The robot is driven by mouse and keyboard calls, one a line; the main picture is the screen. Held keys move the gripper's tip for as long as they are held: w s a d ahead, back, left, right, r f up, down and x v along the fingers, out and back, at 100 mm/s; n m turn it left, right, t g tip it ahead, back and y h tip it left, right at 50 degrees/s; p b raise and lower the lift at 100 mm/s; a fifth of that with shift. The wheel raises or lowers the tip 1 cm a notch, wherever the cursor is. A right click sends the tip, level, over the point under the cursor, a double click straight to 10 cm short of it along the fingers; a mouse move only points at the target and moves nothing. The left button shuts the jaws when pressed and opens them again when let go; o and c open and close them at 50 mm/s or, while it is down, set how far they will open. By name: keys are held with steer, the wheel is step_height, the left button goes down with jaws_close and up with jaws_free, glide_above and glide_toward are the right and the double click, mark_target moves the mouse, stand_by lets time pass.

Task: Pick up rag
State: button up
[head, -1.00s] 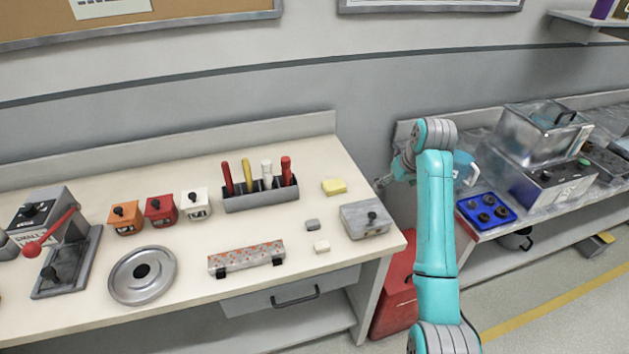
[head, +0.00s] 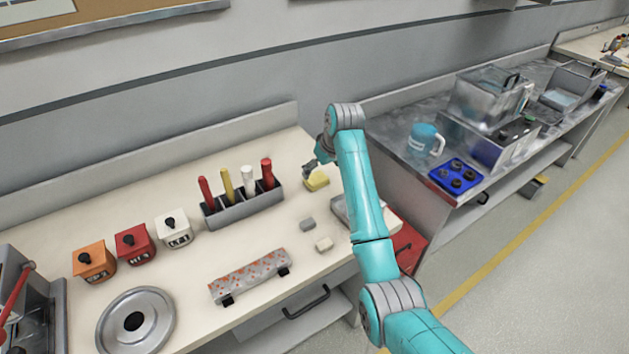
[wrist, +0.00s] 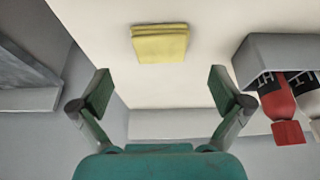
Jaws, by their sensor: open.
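The rag (head: 317,181) is a yellow folded cloth lying on the cream workbench top (head: 220,262), right of the marker holder. In the wrist view the rag (wrist: 160,43) lies beyond the fingertips, roughly centred between them, with a clear gap around it. My gripper (wrist: 160,90) is open and empty, its two fingers spread wide. In the head view my gripper (head: 310,168) is just behind and above the rag, partly hidden by my own wrist. I cannot tell its exact height above the bench.
A grey holder (head: 240,208) with several red, yellow and white markers stands left of the rag. A metal box (head: 342,213) is partly behind my arm. A backboard rises behind the bench.

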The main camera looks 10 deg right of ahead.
mark_target(316, 178)
steer(key=shift+x, duration=2.65)
steer(key=shift+a, duration=0.1)
steer(key=c, duration=1)
